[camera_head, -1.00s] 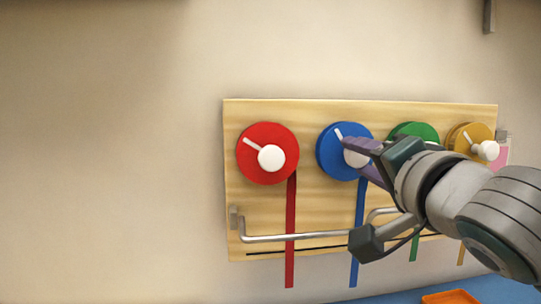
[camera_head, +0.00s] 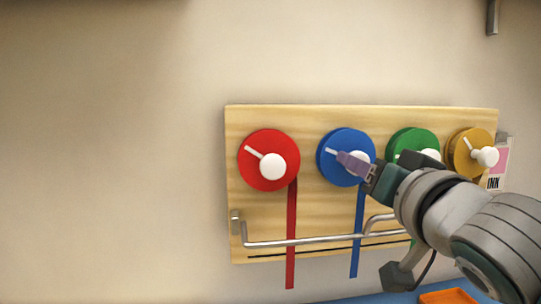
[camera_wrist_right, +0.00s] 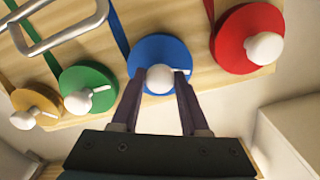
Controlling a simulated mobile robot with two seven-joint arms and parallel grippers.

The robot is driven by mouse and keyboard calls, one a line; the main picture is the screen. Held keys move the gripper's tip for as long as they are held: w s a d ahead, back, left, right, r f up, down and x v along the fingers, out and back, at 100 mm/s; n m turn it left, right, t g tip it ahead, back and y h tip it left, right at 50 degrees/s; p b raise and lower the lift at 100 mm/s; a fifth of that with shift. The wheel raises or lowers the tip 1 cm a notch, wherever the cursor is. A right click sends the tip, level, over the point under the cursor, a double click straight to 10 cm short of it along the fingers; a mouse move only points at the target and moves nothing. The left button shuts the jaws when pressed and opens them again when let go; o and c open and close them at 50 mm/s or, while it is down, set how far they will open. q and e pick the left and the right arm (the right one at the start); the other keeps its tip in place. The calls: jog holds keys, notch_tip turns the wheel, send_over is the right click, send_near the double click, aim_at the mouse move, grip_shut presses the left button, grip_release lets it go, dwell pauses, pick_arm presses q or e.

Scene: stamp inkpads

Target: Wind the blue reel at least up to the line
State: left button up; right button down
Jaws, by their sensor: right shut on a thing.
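The blue reel (camera_head: 333,152) is a round disc on a wooden board, with a white knob and a white pointer mark. Its blue strap (camera_head: 357,230) hangs down past the black line (camera_head: 270,254) near the board's bottom edge. My right gripper (camera_head: 352,164) is at the blue reel, shut on its white knob. In the right wrist view the reel (camera_wrist_right: 150,52) is ahead, and the white knob (camera_wrist_right: 159,78) is between the two purple fingers (camera_wrist_right: 159,92). My left gripper is out of view.
A red reel (camera_head: 258,175), green reel (camera_head: 402,138) and yellow reel (camera_head: 457,150) sit on the same board (camera_head: 310,118). An ink box (camera_head: 496,172) and an orange tray (camera_head: 448,297) are at right.

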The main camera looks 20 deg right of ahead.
jog(key=n+p, duration=0.5)
jog(key=n, duration=1.6)
jog(key=shift+n, duration=0.4)
jog(key=shift+d, duration=0.1)
jog(key=shift+c, duration=2.2)
grip_release()
jog(key=b+v, duration=0.1)
jog(key=v, duration=0.9)
